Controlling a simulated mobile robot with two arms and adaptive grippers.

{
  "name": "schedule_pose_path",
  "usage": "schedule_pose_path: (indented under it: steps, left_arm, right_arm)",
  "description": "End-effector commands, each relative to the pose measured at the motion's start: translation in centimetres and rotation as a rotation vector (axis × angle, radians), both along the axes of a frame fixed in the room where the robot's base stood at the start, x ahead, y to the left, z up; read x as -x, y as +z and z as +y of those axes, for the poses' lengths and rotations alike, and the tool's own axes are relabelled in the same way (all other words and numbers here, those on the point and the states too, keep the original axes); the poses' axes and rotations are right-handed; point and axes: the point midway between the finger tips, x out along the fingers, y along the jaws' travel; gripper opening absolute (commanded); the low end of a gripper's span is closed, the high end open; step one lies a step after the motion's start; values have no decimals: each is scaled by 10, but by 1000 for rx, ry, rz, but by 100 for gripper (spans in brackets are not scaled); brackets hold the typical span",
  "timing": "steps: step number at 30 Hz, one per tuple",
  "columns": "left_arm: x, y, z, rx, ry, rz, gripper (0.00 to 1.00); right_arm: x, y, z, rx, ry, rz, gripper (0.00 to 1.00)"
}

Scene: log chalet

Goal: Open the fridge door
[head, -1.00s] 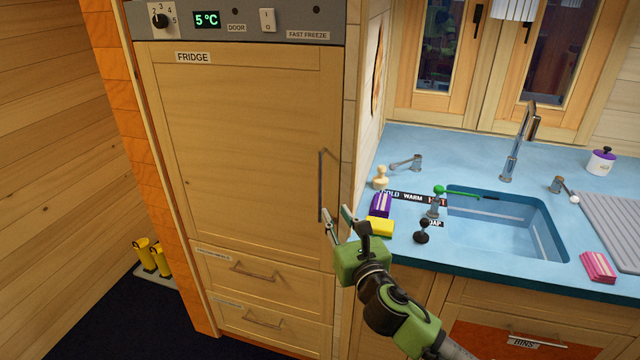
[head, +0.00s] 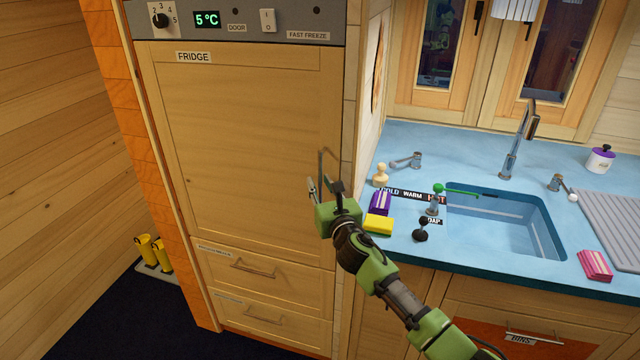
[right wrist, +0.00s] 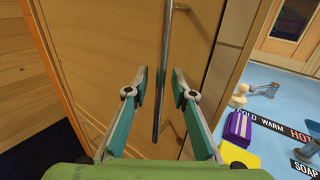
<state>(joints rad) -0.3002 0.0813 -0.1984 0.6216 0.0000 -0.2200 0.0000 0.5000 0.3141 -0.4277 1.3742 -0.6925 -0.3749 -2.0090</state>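The fridge door (head: 240,130) is a tall pale wooden panel labelled FRIDGE. It looks shut, flush with its frame. Its long thin upright metal handle (head: 322,164) is near the door's right edge, with its lower part hidden by my right gripper. My right gripper (head: 325,187) is in front of the handle's lower part. In the right wrist view, the handle (right wrist: 166,60) runs between the two fingers of the open gripper (right wrist: 159,76), with a gap on both sides. I cannot tell how deep between the fingers it is. My left gripper is not in view.
Two drawers (head: 262,268) with bar handles are below the door. The blue counter (head: 400,150) with a sink (head: 515,230), a yellow sponge (head: 378,225) and a purple one (head: 380,202) is close on the right. Yellow boots (head: 148,250) stand at left. The dark floor before the fridge looks clear.

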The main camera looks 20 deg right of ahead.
Motion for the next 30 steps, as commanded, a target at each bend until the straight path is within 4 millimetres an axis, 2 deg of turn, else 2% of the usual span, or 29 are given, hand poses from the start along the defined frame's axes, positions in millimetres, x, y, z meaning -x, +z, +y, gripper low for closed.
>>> schedule_pose_path:
  steps: [11,14,23,30]
  left_arm:
    - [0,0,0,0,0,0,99]
    - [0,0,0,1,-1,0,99]
    - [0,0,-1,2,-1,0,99]
    - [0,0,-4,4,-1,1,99]
  right_arm:
    - [-5,0,0,-1,1,0,24]
    - [-5,0,0,-1,1,0,0]
    - [-3,0,1,-1,-2,0,0]
    - [10,-1,12,-3,-38,1,0]
